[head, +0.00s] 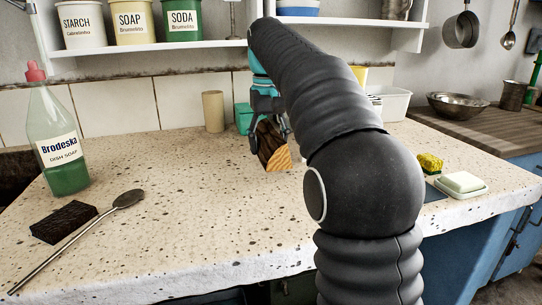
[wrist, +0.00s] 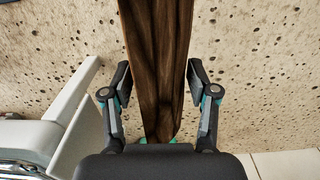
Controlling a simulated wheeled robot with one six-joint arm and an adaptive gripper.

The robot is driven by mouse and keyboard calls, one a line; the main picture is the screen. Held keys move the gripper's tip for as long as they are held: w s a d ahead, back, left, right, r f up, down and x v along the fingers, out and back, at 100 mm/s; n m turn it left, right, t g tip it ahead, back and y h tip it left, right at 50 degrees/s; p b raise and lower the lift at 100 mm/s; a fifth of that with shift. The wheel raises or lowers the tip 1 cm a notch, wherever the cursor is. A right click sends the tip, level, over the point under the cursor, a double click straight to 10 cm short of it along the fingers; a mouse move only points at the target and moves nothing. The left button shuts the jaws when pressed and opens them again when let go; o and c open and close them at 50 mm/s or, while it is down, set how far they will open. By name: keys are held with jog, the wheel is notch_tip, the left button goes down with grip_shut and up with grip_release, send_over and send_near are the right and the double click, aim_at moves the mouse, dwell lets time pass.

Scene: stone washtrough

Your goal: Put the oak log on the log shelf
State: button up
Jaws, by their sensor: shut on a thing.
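The oak log (head: 275,150) has dark brown bark and a pale cut end that faces the head camera. My gripper (head: 267,128) is shut on it, above the back middle of the speckled stone counter. In the wrist view the log (wrist: 158,60) runs lengthwise between the two fingers of my gripper (wrist: 159,80) and past the top edge. I cannot tell whether the log touches the counter. My arm hides part of the scene behind it. I cannot make out a shelf that is clearly the log shelf.
A wall shelf (head: 190,45) holds starch, soap and soda tins. On the counter (head: 190,200) are a soap bottle (head: 60,145), dark block (head: 63,222), long spoon (head: 85,235), beige cup (head: 213,111), white basin (head: 395,103), sponge (head: 430,163) and soap dish (head: 461,185). The front middle is clear.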

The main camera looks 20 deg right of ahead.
jog(key=shift+f+b, duration=0.35)
jog(key=shift+f, duration=1.2)
jog(key=shift+f, duration=0.2)
jog(key=o, duration=1.6)
jog(key=shift+c, duration=0.2)
